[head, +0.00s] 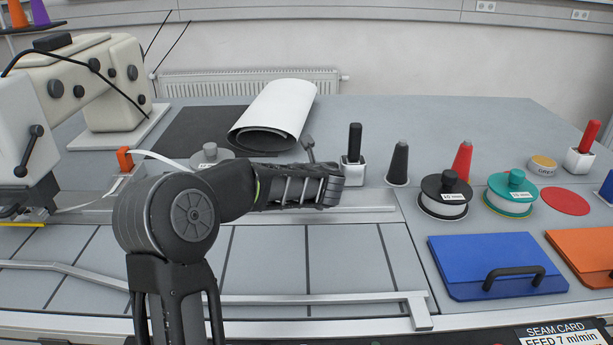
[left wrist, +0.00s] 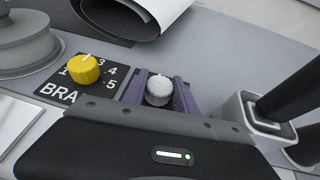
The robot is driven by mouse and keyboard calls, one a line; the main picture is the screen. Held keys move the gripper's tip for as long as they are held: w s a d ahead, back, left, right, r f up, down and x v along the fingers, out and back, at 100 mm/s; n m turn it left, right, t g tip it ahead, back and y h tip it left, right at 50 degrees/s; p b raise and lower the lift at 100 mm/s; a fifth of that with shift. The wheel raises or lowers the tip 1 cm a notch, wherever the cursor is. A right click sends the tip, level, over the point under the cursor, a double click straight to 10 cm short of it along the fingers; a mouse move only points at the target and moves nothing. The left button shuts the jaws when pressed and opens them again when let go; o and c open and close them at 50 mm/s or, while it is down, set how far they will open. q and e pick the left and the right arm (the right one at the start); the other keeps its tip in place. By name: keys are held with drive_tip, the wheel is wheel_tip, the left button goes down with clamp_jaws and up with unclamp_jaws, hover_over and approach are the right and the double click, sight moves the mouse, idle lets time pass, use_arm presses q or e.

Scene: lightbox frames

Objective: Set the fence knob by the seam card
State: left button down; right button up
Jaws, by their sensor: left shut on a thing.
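My left gripper (head: 328,188) reaches right over the metal rail in the head view, its fingertips hidden behind its own body. In the left wrist view its purple fingers (left wrist: 158,98) are shut on a grey knob (left wrist: 158,88) with a pale mark on top. No label shows by this knob, so I cannot tell its setting. A yellow knob (left wrist: 84,69) stands to its left on a black dial plate with numbers and "BRA". The seam card (head: 562,334) lies at the bottom right; it reads "FEED 7 m/min" and its lower lines are cut off. My right gripper is not in view.
A black-handled block (head: 354,172) stands close beyond my gripper. Black (head: 445,197) and teal (head: 511,195) spools, cones and a blue folder (head: 495,268) are to the right. A white roll (head: 274,113) lies behind, and a sewing machine (head: 115,80) stands at left.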

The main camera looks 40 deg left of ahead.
use_arm(q)
drive_tip(key=shift+a+f+m+t+h+b, duration=0.1)
drive_tip(key=shift+f+m+t+h+b, duration=0.05)
drive_tip(key=shift+m+t+h+b, duration=0.9)
drive_tip(key=shift+m+h+b, duration=0.35)
drive_tip(key=shift+m+h, duration=0.2)
drive_tip(key=c, duration=1)
unclamp_jaws()
drive_tip(key=shift+r, duration=0.2)
drive_tip(key=shift+v, duration=3.9)
drive_tip(key=shift+f, duration=0.15)
